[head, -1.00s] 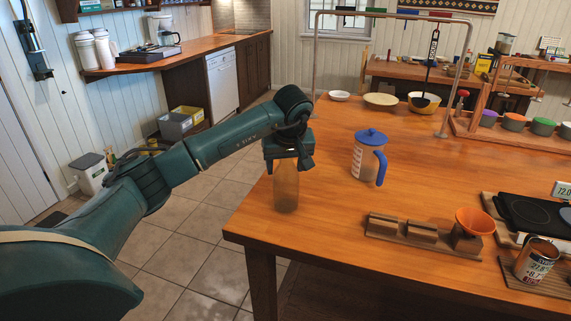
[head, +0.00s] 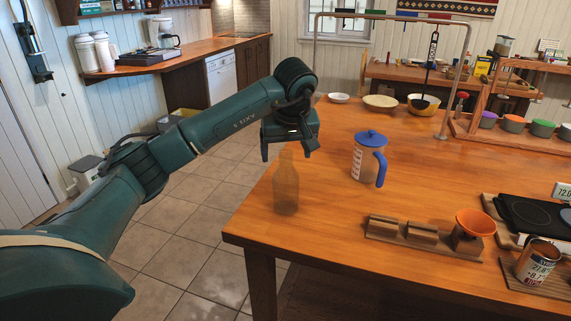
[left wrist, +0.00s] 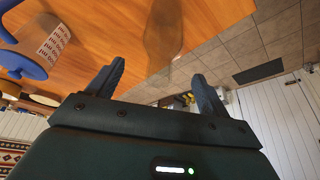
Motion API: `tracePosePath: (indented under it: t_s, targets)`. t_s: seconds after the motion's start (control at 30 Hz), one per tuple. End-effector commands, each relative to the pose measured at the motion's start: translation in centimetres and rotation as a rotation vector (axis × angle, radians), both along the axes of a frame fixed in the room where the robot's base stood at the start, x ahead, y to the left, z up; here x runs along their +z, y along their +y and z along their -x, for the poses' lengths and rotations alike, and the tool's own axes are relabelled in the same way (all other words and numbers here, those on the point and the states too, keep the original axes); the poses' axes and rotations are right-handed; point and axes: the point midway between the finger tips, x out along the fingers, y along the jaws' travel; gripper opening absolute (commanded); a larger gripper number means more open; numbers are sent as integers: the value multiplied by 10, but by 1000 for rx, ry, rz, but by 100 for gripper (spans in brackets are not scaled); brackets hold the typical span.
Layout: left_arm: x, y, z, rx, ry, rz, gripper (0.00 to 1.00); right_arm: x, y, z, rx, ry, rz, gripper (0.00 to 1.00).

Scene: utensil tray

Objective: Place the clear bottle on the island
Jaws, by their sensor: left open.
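The clear bottle (head: 286,188) stands upright on the wooden island (head: 330,235), close to its left edge. It looks see-through and brownish. My left gripper (head: 290,154) is open and empty above and just behind the bottle's top, apart from it. In the left wrist view the bottle (left wrist: 164,30) shows beyond the two spread fingers (left wrist: 158,82), with nothing between them. My right gripper is not in view.
A clear pitcher with blue lid and handle (head: 367,160) stands right of the bottle. A wooden block holder (head: 410,236) with an orange funnel (head: 476,222) and an open can (head: 538,263) are at the front right. Bowls (head: 380,103) sit at the back.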

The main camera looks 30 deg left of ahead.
Motion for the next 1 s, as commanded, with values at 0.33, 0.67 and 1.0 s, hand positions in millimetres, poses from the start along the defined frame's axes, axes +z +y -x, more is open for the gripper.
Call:
tracePosePath:
  t_s: [0.33, 0.67, 1.0]
  targets:
    - [51, -15, 15, 0, -1, -1, 79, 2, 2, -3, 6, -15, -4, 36]
    - [55, -18, 17, -2, 2, 4, 79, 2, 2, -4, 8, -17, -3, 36]
    - [-68, -190, 52, -25, 168, 698, 79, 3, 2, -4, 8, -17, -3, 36]
